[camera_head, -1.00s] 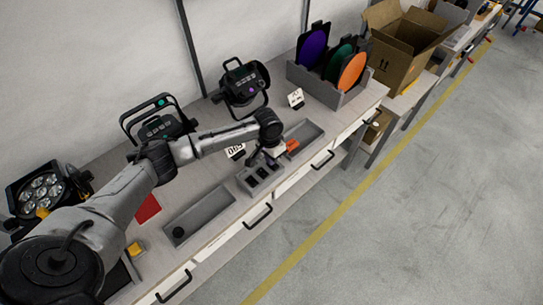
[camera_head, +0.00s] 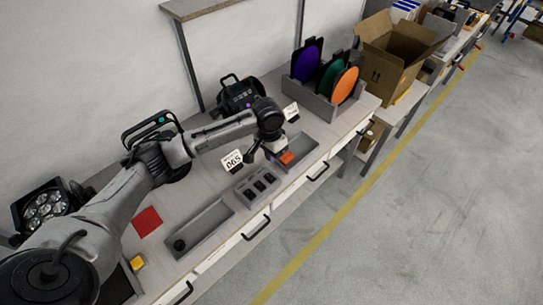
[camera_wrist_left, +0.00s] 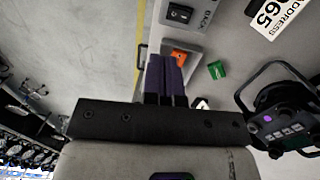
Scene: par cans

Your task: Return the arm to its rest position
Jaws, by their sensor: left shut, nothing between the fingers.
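My left arm (camera_head: 125,195) reaches in from the left over the workbench. My left gripper (camera_head: 268,157) is in the air above the bench, near the switch box and the grey tray with an orange piece. In the left wrist view, the dark fingers (camera_wrist_left: 165,80) are shut together with nothing between them. The grey switch box (camera_head: 257,185) with dark rocker switches is clear of the gripper; one switch also shows in the wrist view (camera_wrist_left: 180,14). My right gripper is not in view.
Par cans stand along the wall, one (camera_head: 240,92) behind the arm and one (camera_head: 44,208) at left. A filter rack (camera_head: 330,108) and open carton (camera_head: 400,62) stand beyond. A "065" card (camera_head: 232,161), red square (camera_head: 147,222) and grey tray (camera_head: 205,230) lie around. The floor is free.

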